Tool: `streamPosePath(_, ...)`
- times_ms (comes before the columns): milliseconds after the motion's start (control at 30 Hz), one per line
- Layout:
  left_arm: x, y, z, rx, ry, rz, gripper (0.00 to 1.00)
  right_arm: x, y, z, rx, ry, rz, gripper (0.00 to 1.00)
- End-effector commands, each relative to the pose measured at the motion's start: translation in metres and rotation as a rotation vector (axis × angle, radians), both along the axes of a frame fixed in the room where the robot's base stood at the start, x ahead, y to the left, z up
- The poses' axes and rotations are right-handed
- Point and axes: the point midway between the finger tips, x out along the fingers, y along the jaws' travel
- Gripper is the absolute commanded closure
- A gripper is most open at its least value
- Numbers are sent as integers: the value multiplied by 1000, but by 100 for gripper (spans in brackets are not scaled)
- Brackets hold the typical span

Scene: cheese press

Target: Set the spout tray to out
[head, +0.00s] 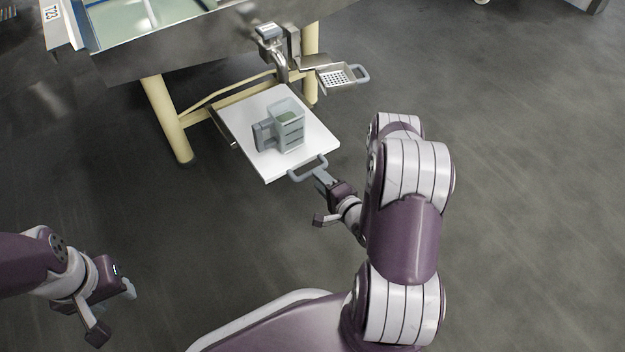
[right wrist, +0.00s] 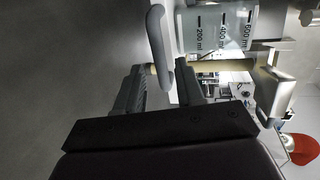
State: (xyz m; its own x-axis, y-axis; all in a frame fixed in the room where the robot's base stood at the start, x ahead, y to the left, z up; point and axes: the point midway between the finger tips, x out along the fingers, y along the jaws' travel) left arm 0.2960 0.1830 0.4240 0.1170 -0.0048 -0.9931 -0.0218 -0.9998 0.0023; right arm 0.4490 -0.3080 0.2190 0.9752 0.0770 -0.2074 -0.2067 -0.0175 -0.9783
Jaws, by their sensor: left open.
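The white spout tray (head: 249,155) sticks out low from under the vat, with a grey loop handle (head: 308,169) at its near edge. A clear measuring jug (head: 287,127) with a grey handle stands upright on it. My right gripper (head: 321,200) is open just in front of the tray handle. In the right wrist view the handle bar (right wrist: 159,45) shows between the two fingertips (right wrist: 162,82), with a gap visible; I cannot tell whether either finger touches it. My left gripper (head: 113,311) is open and empty above the floor at lower left.
A metal spout (head: 275,52) hangs from the vat (head: 180,45) above the tray. A perforated metal piece with a handle (head: 337,77) sits right of it. Cream legs (head: 166,118) stand beside the tray. The floor in front is clear.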

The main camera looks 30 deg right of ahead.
Motion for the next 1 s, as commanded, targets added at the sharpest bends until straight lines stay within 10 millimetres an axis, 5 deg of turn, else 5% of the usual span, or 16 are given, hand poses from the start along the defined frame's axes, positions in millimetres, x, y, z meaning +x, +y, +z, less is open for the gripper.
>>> streamPosePath(233,0,0,-28,0,0,0,57,39,3,-12,-2,0,1,62)
streamPosePath(600,0,0,-29,0,0,0,57,47,3,-10,-1,2,-1,62)
streamPosePath(733,0,0,-29,0,0,0,57,47,3,-10,-1,2,-1,100)
streamPosePath(1000,0,0,-27,0,0,0,57,45,3,-9,-1,2,-1,100)
